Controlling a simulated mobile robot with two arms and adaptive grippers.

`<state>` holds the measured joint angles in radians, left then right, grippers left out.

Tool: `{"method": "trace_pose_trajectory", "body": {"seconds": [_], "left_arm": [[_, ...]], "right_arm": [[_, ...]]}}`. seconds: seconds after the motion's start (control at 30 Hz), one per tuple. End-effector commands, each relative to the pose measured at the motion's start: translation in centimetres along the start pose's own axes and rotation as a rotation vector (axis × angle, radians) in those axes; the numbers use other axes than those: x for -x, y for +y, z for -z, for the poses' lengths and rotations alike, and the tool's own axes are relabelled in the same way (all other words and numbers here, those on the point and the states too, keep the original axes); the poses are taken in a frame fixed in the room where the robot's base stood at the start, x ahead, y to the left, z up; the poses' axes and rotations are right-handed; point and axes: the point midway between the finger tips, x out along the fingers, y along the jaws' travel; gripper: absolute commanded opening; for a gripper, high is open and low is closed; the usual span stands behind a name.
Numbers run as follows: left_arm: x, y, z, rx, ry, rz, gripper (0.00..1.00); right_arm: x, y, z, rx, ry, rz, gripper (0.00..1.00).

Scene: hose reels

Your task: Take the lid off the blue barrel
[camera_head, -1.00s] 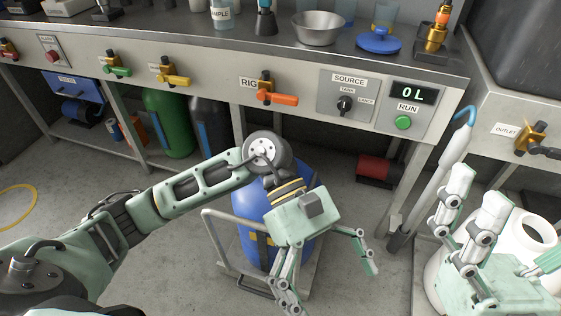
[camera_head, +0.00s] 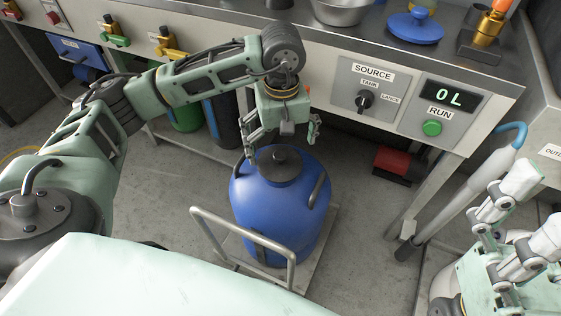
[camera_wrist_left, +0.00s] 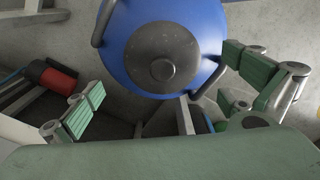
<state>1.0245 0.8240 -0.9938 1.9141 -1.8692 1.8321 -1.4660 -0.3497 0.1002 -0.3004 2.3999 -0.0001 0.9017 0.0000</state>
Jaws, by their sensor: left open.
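The blue barrel (camera_head: 275,210) stands upright on a small cart with a metal rail. Its dark grey round lid (camera_head: 279,164), with a raised knob in the middle, sits on top. The lid also shows from above in the left wrist view (camera_wrist_left: 162,42). My left gripper (camera_head: 284,142) is open and empty, above the barrel's far side and pointing down. In the left wrist view its green-padded fingers (camera_wrist_left: 162,92) are spread wide on either side of the picture, with the lid beyond them and not between the pads. My right gripper (camera_head: 512,228) is at the right edge, partly cut off.
A bench with a control panel (camera_head: 404,98) stands close behind the barrel. A blue lid (camera_head: 415,28) and a steel bowl (camera_head: 341,9) are on it. The cart's rail (camera_head: 240,238) rises in front of the barrel. A grey lance (camera_head: 455,190) leans at the right.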

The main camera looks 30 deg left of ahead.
Motion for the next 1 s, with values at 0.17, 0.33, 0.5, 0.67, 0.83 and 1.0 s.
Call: {"method": "trace_pose_trajectory", "body": {"seconds": [0.17,0.33,0.5,0.67,0.83,1.0], "left_arm": [[-2.8,-0.2,-0.2,0.000,-0.003,0.001,1.00],[-4.8,-0.2,-0.1,-0.001,-0.002,0.000,1.00],[-4.8,-0.1,-0.1,-0.001,-0.001,-0.002,1.00],[-4.8,-0.1,-0.1,0.000,-0.001,-0.002,0.91],[-4.8,-0.1,-0.1,0.000,-0.001,-0.002,0.76],[-4.9,-0.1,-0.2,0.000,-0.002,-0.002,0.61]], "right_arm": [[1.5,0.0,-0.3,0.000,-0.001,0.000,0.91],[2.3,0.0,-0.5,0.000,-0.002,0.000,0.91],[2.1,0.0,-0.5,0.000,-0.002,0.000,0.91],[2.1,0.0,-0.5,0.000,-0.002,0.000,0.91],[2.1,0.0,-0.5,0.000,-0.002,0.000,0.91],[2.1,0.0,-0.5,0.000,-0.002,0.000,0.91]]}}
